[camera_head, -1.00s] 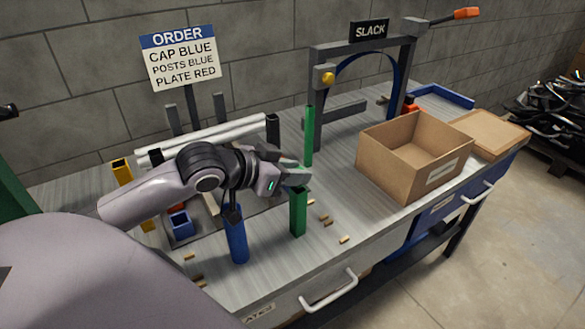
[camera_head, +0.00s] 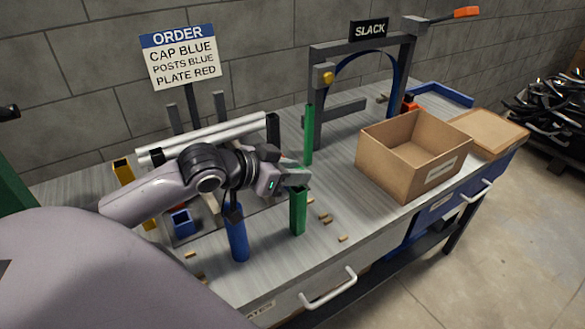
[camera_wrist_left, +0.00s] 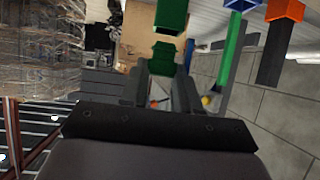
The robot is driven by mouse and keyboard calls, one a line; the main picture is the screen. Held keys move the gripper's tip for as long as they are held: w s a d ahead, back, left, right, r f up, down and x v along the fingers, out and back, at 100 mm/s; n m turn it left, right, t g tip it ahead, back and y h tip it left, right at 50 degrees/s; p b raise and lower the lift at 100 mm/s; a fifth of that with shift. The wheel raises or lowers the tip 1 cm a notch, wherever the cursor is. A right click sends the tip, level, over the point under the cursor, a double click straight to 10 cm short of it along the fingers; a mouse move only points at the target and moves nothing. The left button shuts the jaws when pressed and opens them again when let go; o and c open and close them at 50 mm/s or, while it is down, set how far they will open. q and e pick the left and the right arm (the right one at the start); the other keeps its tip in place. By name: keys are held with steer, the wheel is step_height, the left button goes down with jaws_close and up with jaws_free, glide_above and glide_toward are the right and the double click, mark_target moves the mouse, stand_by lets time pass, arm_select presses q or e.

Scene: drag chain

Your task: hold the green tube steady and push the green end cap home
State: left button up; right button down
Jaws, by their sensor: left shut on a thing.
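A green tube (camera_head: 298,213) stands upright at the front of the bench, below my left gripper. My left gripper (camera_head: 298,178) is just above the tube's top; in the head view its fingers hide what lies between them. In the left wrist view, my gripper (camera_wrist_left: 164,62) is shut on a small green piece, which looks like the green end cap (camera_wrist_left: 163,51). A larger green body, apparently the tube (camera_wrist_left: 172,15), lies beyond it, with a narrow gap showing between them. Whether cap and tube touch is unclear in the head view. My right gripper is not in view.
A blue tube (camera_head: 237,238) stands left of the green tube. A thin green post (camera_head: 308,136) stands behind. An open cardboard box (camera_head: 398,176) is at the right. Several small tan pieces (camera_head: 324,217) lie near the tube. A grey frame (camera_head: 318,75) stands at the back.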

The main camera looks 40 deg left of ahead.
arm_select(q)
steer(key=shift+f+b, duration=0.3)
steer(key=shift+f, duration=0.6)
steer(key=o, duration=1.1)
steer(key=shift+v, duration=3.6)
